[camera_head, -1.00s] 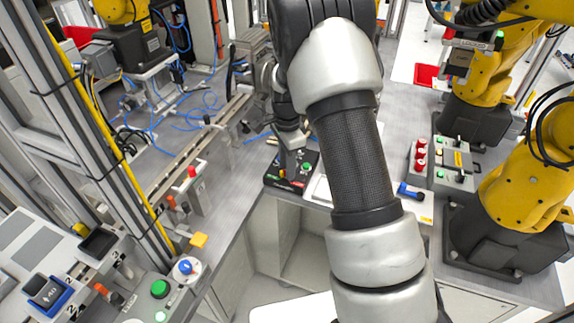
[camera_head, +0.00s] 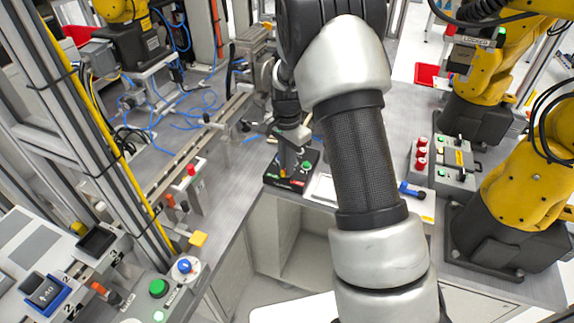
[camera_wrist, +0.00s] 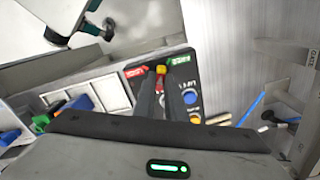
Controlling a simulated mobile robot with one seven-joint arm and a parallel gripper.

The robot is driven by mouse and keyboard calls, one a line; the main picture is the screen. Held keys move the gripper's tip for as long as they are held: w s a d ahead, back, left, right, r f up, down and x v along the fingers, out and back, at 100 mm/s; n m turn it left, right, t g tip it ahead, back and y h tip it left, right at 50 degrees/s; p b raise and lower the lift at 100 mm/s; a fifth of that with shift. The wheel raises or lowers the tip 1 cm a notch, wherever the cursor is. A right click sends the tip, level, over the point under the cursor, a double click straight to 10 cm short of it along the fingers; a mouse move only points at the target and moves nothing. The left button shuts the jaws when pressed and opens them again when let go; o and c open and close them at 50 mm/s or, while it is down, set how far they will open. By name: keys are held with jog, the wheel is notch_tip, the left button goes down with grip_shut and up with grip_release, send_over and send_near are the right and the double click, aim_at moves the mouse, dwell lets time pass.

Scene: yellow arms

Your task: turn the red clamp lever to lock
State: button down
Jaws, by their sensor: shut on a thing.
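In the wrist view the panel (camera_wrist: 202,78) shows the red label at left, the green label at top and a blue round button. My gripper (camera_head: 283,172) reaches down onto the panel between the labels. In the wrist view its dark fingers (camera_wrist: 160,78) are closed around the red clamp lever (camera_wrist: 161,76), mostly hidden between them. A small yellow cap sits just beyond the fingertips. The lever's exact angle cannot be told.
A white tray (camera_head: 323,187) lies right of the panel. A blue-handled part (camera_head: 410,189) and a box with red buttons (camera_head: 421,150) stand further right, near yellow robot arms (camera_head: 535,185). A rail (camera_head: 190,155) runs along the left. An open gap lies in front of the bench.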

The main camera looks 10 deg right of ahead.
jog(key=n, duration=0.3)
jog(key=shift+n+b, duration=0.3)
jog(key=shift+n, duration=0.1)
jog(key=n, duration=0.3)
jog(key=shift+n, duration=0.3)
jog(key=n, duration=0.6)
jog(key=shift+b, duration=0.3)
jog(key=shift+n, duration=0.3)
jog(key=c, duration=1.8)
grip_release()
jog(key=shift+r, duration=0.1)
notch_tip(320, 180, up, 17)
jog(key=p, duration=0.1)
jog(key=shift+r, duration=0.15)
